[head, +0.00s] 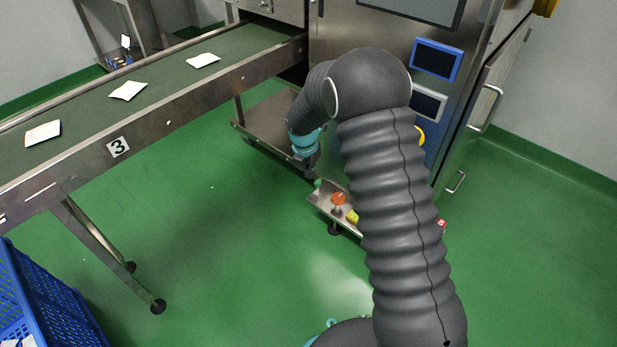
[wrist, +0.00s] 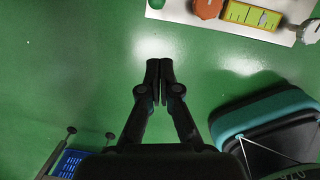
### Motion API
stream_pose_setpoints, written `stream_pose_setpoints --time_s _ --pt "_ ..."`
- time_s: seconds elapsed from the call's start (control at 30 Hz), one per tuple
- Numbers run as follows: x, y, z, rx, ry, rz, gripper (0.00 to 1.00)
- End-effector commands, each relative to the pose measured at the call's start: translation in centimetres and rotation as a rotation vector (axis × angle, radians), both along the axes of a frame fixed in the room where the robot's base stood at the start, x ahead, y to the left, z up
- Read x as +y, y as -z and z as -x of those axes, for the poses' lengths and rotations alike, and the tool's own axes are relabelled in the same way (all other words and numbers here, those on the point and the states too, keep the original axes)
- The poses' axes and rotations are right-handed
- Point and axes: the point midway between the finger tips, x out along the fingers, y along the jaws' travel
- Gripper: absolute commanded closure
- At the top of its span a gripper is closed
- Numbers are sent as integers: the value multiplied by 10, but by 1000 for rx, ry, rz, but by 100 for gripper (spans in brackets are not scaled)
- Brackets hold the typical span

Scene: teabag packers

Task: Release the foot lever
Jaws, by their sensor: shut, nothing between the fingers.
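A low metal plate (head: 325,209) stands at floor level beside the machine. It carries a green piece (head: 318,184), an orange knob (head: 338,198) and a yellow piece (head: 352,216). I cannot tell which of these is the foot lever, or whether it is pressed. In the wrist view the plate (wrist: 180,12) lies at the upper right, with the orange knob (wrist: 208,8), the yellow block (wrist: 252,16) and a grey knob (wrist: 310,31). My gripper (wrist: 159,66) is shut and empty, pointing over bare floor apart from the plate. My arm hides part of the plate in the head view.
A conveyor (head: 165,85) with several white packets runs along the left to the steel machine (head: 345,35). A lower shelf (head: 262,120) sits under the conveyor's end. A blue crate (head: 45,305) stands at the lower left. The green floor between is free.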

Motion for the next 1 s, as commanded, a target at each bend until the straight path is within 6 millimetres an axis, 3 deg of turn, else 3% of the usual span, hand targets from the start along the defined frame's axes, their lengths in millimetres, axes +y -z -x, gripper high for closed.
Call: stream_pose_setpoints --time_s 0.43,0.67,1.0 --pt "0 -3 1 0 -1 0 100" --pt "17 29 2 -6 -55 21 100" --pt "18 32 -8 -81 322 10 100"
